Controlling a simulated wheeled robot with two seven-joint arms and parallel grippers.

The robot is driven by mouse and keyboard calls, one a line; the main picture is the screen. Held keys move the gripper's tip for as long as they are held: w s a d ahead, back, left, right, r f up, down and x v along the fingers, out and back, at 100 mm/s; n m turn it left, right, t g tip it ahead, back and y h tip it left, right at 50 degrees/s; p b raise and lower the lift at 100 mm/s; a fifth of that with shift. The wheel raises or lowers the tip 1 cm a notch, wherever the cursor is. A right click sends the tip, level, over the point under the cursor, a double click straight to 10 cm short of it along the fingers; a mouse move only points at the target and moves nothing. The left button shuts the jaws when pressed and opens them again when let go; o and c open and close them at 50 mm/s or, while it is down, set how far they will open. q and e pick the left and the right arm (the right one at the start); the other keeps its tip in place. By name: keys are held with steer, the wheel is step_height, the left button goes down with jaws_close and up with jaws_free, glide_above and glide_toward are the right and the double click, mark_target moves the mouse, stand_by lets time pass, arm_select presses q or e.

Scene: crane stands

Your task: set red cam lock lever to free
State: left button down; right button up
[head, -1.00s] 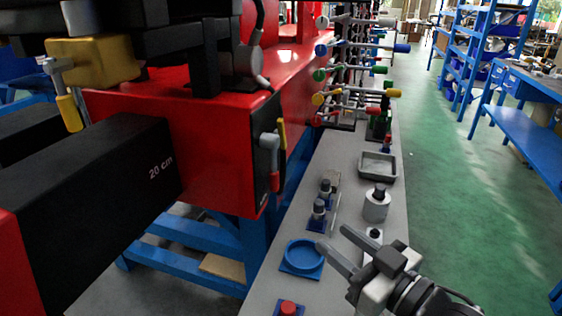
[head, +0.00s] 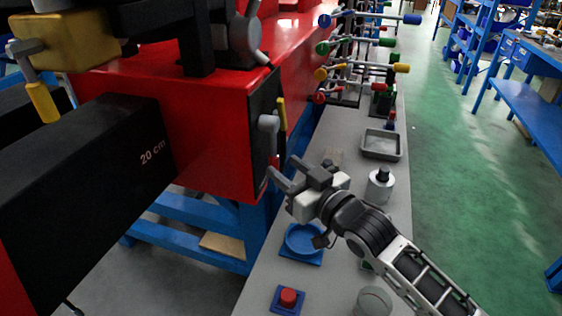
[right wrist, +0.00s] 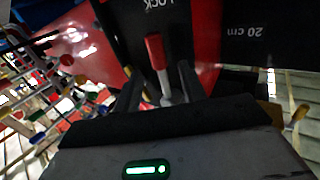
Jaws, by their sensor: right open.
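The cam lock lever (head: 268,130) is on the black end plate of the red crane stand. It has a grey hub and arm, and its red grip hangs downward, partly hidden behind my fingers in the head view. In the right wrist view the red grip (right wrist: 155,50) points to the word LOCK, which appears upside down. My right gripper (head: 282,170) is open, with its fingertips close to the lever's lower end. In the right wrist view its fingers lie on either side of the lever's grey arm; contact cannot be told. My left gripper is not in view.
A yellow pointer (head: 282,114) stands beside the lever. The black bar marked 20 cm (head: 85,180) juts out at left. Coloured-tipped rods (head: 375,18) stick out behind.

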steer(key=shift+x, duration=1.35)
